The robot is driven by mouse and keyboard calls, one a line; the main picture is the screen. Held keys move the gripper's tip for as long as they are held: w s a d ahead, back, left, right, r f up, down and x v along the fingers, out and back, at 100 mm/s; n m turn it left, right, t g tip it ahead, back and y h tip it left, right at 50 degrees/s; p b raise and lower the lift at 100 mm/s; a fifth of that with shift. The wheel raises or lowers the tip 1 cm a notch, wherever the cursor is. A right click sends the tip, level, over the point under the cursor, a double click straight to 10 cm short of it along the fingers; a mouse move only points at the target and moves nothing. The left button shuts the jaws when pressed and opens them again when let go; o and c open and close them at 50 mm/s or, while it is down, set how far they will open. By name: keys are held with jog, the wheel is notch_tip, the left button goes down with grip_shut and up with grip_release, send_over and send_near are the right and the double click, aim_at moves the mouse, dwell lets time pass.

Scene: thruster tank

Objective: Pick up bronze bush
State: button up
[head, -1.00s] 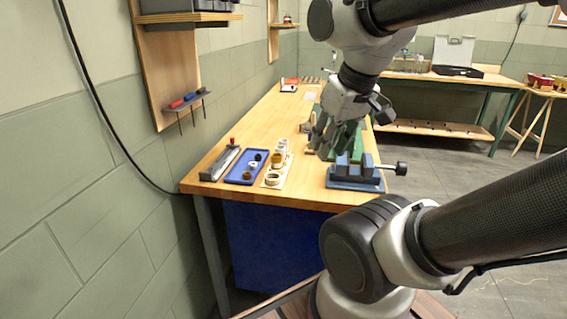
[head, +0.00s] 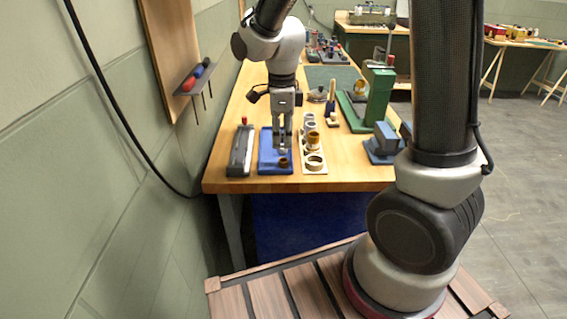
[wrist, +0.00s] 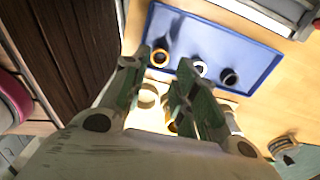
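The bronze bush (head: 283,162) is a short brown ring in the near part of the blue tray (head: 267,151). In the wrist view the bush (wrist: 160,65) shows as a bronze ring with a dark hole, standing in the tray (wrist: 250,52). A white ring (wrist: 200,68) and a black ring (wrist: 230,77) stand beside it in a row. My gripper (head: 282,149) points down over the tray, close to the bush in the head view. In the wrist view my gripper (wrist: 163,68) has its fingers apart with nothing held. The exact height above the bush is unclear.
A pale board (head: 315,167) with several rings stands just right of the tray. A long grey tool (head: 240,150) lies to the left. A blue vise (head: 383,143) and a green stand (head: 379,97) are further right on the wooden bench (head: 345,165).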

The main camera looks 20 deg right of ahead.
aim_at(283, 163)
notch_tip(283, 163, down, 8)
jog(key=shift+w+r, duration=0.1)
jog(key=shift+r, duration=0.15)
jog(key=c, duration=0.6)
